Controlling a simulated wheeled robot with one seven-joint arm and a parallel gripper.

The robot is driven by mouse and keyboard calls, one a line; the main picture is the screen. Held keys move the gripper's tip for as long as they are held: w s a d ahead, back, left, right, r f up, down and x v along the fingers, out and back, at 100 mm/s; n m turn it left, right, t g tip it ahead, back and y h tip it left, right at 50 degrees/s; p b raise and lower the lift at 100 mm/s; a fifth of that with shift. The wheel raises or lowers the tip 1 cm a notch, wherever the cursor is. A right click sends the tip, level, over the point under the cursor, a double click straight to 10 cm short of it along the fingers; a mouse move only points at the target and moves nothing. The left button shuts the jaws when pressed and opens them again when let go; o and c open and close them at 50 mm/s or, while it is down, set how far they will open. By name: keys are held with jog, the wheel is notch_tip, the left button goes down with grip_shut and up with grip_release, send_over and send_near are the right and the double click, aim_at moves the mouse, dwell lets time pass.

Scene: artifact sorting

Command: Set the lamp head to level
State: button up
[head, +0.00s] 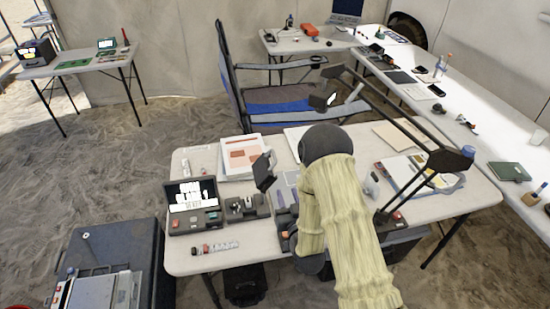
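A black desk lamp stands at the right of the near table. Its jointed arm (399,107) rises from near the front edge to an elbow (450,160), then runs to the upper left. The dark lamp head (322,100) is small at the far end, in front of the blue chair. It looks tilted, but its exact angle is hard to tell. My arm, in a pale yellow sleeve (340,220), folds over the table's middle, well below and in front of the lamp head.
The folding chair (285,105) stands behind. A long side table (480,140) runs along the right.

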aim_at(276, 162)
jog(key=shift+w, duration=0.1)
jog(key=p+x, duration=0.6)
jog(key=x, duration=1.1)
jog(key=shift+w+a, duration=0.1)
jog(key=shift+w, duration=0.05)
jog(key=shift+c, duration=0.2)
grip_shut()
